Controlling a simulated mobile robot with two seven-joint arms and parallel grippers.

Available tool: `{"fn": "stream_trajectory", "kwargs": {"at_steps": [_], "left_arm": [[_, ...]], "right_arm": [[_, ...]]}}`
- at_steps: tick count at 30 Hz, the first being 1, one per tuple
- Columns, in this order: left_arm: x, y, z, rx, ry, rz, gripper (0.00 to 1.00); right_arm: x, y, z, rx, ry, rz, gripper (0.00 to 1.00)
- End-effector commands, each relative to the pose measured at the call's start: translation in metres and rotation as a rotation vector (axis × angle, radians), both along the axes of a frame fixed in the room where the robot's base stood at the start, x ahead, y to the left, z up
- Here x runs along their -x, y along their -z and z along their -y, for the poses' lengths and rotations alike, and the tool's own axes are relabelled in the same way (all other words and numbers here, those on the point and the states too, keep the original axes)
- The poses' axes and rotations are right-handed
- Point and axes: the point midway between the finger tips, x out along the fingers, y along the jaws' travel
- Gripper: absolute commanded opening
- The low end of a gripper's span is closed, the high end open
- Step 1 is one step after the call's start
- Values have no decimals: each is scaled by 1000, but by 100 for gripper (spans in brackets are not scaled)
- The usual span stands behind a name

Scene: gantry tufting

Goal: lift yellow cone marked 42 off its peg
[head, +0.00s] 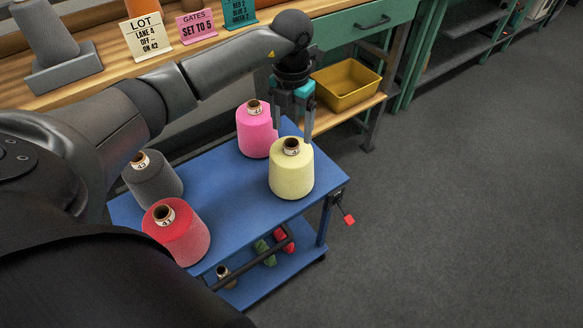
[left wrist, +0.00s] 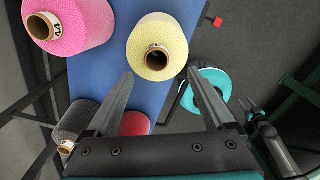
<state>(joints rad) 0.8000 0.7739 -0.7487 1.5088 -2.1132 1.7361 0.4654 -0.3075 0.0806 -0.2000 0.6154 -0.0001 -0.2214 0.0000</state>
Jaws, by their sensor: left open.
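The yellow cone (head: 291,176) stands upright near the right end of the blue cart's top, with a brown tube at its top. Its label is too small to read, and any peg under it is hidden. My left gripper (head: 294,128) is above and just behind it in the head view, with its fingers pointing down. In the left wrist view the yellow cone (left wrist: 158,30) lies beyond the spread fingertips (left wrist: 160,76), with its tube opening between and slightly past them. The gripper is open and empty.
A pink cone (head: 256,138) stands close behind left of the yellow one. A grey cone (head: 155,182) and a red cone (head: 185,238) stand at the left end of the blue cart (head: 225,200). A yellow bin (head: 345,88) sits on a wooden shelf behind. Floor on the right is clear.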

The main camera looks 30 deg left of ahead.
Motion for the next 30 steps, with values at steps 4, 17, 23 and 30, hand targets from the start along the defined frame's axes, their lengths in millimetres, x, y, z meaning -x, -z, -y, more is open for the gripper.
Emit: {"fn": "stream_trajectory", "kwargs": {"at_steps": [4, 17, 23, 30], "left_arm": [[-1, 9, 0, 1, 0, 1, 87], [-5, 57, -5, 1, -1, 2, 87], [-5, 56, -5, 1, 0, 2, 87], [-5, 56, -5, 1, 0, 2, 60]], "right_arm": [[-6, 1, -1, -1, -1, 9, 50], [-9, 10, -1, -2, -1, 16, 50], [-9, 9, -1, -2, -1, 16, 50], [-9, 9, -1, -2, -1, 16, 50]]}}
